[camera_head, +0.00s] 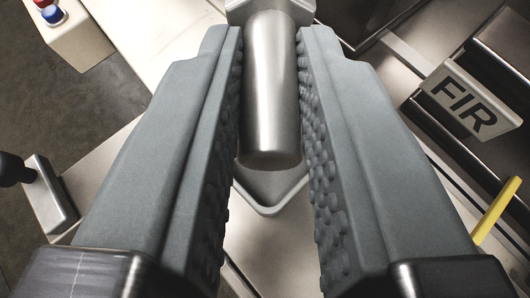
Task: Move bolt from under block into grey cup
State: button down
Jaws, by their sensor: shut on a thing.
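My gripper (270,45) is shut on the bolt (270,95), a smooth silver metal cylinder with a wider head at the top of the picture. The bolt lies between the two grey, bumpy finger pads, its round end towards me. Behind that end shows a light grey angular rim (270,207), which may be the grey cup; the bolt and fingers hide most of it. I cannot tell whether the bolt is inside this rim or only in front of it. No block is clearly recognisable.
A box with red and blue buttons (52,14) stands at the upper left. A black-knobbed lever (14,170) is at the left edge. At the right are a sign reading "FIR" (465,103), dark metal rails and a yellow bar (497,210). Pale surface lies below.

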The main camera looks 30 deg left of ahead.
jog(key=shift+f, duration=2.8)
jog(key=shift+f, duration=0.6)
jog(key=c, duration=1.4)
grip_release()
jog(key=shift+r, duration=0.15)
jog(key=shift+r, duration=0.35)
jog(key=shift+s+d+r, duration=0.1)
jog(key=shift+s+r, duration=0.1)
jog(key=shift+r, duration=0.1)
jog(key=v, duration=1.1)
jog(key=shift+s+d, duration=0.2)
jog(key=shift+s, duration=0.05)
